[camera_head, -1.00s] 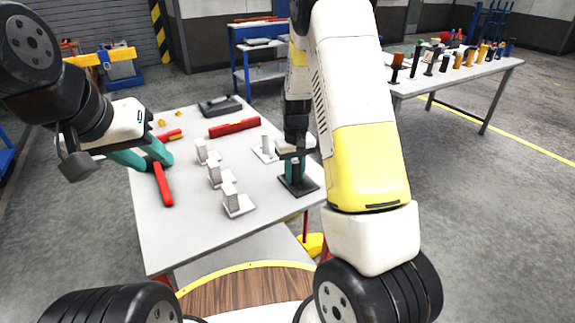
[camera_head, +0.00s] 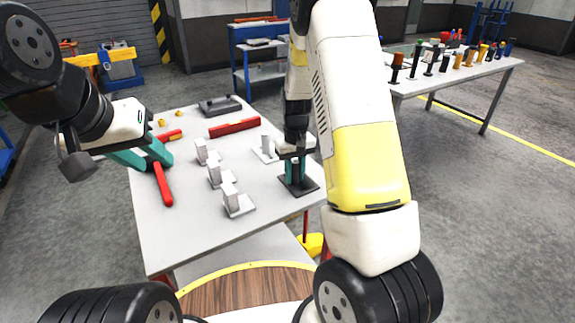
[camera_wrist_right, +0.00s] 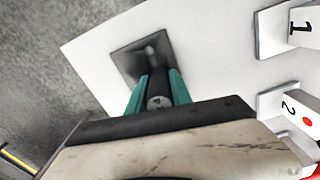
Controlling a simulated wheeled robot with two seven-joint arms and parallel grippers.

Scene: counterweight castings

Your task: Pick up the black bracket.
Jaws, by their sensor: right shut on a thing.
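The black bracket has a square base plate (camera_head: 305,188) and an upright post. It stands near the table's right edge. My right gripper (camera_head: 295,172) points down with its teal fingers shut on the post. In the right wrist view the fingers (camera_wrist_right: 158,92) press both sides of the post (camera_wrist_right: 158,103), and the base plate (camera_wrist_right: 127,62) lies beyond them, looking flat on the table.
Several white brackets (camera_head: 238,205) stand left of the black bracket, and another white one (camera_head: 266,150) stands just behind it. A red bar (camera_head: 234,127) and a dark tray-like part (camera_head: 220,105) lie at the back of the table (camera_head: 190,235). The front of the table is clear.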

